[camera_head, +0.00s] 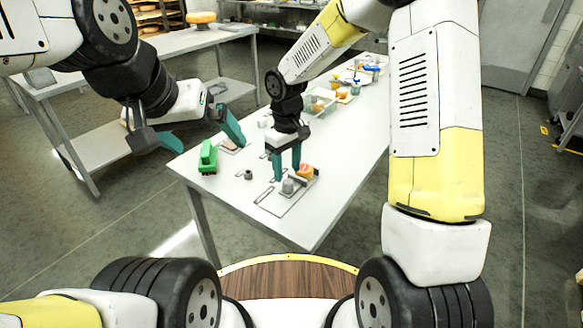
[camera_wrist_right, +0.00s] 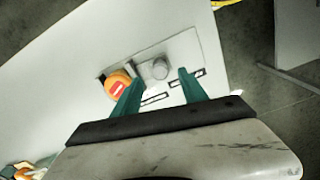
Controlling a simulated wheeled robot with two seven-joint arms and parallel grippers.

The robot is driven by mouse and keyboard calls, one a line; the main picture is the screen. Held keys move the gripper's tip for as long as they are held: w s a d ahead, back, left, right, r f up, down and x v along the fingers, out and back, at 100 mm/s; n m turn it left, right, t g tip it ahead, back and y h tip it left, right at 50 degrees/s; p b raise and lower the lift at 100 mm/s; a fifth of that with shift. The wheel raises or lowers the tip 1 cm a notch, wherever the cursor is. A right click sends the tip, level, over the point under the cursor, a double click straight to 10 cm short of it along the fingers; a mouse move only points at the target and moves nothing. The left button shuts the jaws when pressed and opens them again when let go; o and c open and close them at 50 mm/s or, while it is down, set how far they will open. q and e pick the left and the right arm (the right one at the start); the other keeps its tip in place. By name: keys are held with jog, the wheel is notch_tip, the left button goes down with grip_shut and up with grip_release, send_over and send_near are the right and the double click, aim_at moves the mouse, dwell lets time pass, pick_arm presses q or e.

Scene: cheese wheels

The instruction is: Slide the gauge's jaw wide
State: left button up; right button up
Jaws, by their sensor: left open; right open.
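The gauge seems to be the grey plate (camera_head: 283,208) near the front edge of the white table, with a grey round knob (camera_head: 288,186) and a dark upright piece beside an orange-and-red round piece (camera_head: 306,171). In the right wrist view the plate (camera_wrist_right: 186,48), knob (camera_wrist_right: 160,69) and orange piece (camera_wrist_right: 117,84) show clearly. My right gripper (camera_head: 287,172) is open, its teal fingers pointing down just behind the knob. In the wrist view its fingertips (camera_wrist_right: 154,85) lie either side of the knob, with no visible contact.
Containers and small items crowd the table's far end. A side table (camera_head: 180,42) with a cheese wheel (camera_head: 201,18) stands behind. The table's front corner is clear.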

aim_at(287, 180)
notch_tip(287, 180, down, 5)
jog(key=shift+f, duration=0.2)
grip_shut()
dwell(0.3)
jog(key=shift+r, duration=0.1)
dwell(1.1)
